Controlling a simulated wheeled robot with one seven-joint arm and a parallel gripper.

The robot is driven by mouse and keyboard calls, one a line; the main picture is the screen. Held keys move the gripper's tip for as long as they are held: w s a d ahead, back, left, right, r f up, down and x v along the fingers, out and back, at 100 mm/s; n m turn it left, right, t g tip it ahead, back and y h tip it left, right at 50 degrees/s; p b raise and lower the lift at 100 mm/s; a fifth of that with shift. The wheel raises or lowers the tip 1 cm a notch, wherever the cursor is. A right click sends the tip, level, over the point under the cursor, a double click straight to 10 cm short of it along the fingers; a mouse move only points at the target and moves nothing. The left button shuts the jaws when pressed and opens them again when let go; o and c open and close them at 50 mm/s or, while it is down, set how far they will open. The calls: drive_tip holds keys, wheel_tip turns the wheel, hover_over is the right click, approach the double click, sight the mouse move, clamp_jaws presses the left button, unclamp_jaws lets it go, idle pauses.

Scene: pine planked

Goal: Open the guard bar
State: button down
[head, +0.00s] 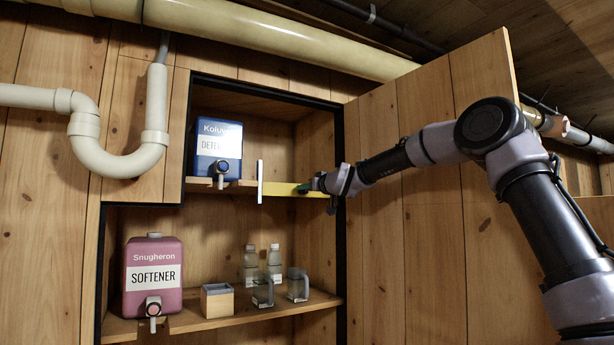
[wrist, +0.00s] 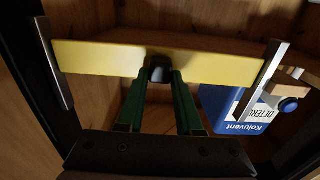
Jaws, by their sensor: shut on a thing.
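The guard bar (head: 280,188) is a yellow strip across the right part of the upper shelf's front. It also shows in the wrist view (wrist: 95,58), running between two grey metal end pieces (wrist: 262,80). A small dark knob (wrist: 159,66) stands at its middle. My gripper (head: 306,188) is at the bar from the right, its green fingers (wrist: 160,80) shut on the knob. In the head view the arm and gripper hide the right end of the bar.
A blue detergent container (head: 217,150) stands left of the bar on the upper shelf. The lower shelf holds a pink softener container (head: 153,272), a small wooden box (head: 217,301), bottles and mugs. A wooden door (head: 425,180) stands open at right. Pipes (head: 250,35) run above.

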drive_tip(key=shift+f, duration=0.6)
drive_tip(key=c, duration=0.6)
unclamp_jaws()
drive_tip(key=shift+o, duration=0.2)
drive_tip(key=shift+s+d, duration=0.1)
drive_tip(key=shift+s+d+r, duration=0.1)
drive_tip(key=shift+s+d, duration=0.05)
drive_tip(key=shift+s, duration=0.05)
drive_tip(key=v, duration=1)
